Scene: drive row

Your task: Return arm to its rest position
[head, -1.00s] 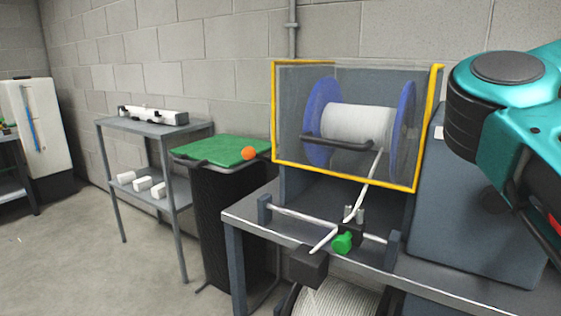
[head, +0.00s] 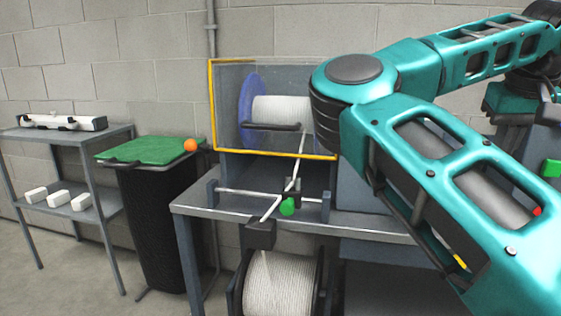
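One of my teal arms, coming in from the right edge in the head view, is bent at an elbow in front of the bench. Its lower link runs out of the picture at the bottom right, so its gripper is out of view. No part of my other arm can be made out. Neither gripper shows.
A steel bench (head: 194,208) holds a yellow-framed guard (head: 213,105) over a white spool (head: 280,110) with blue flanges. A larger reel (head: 278,286) sits below. Left are a black bin (head: 158,230) with green lid (head: 150,148) and a grey shelf (head: 88,139). Floor shows at lower left.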

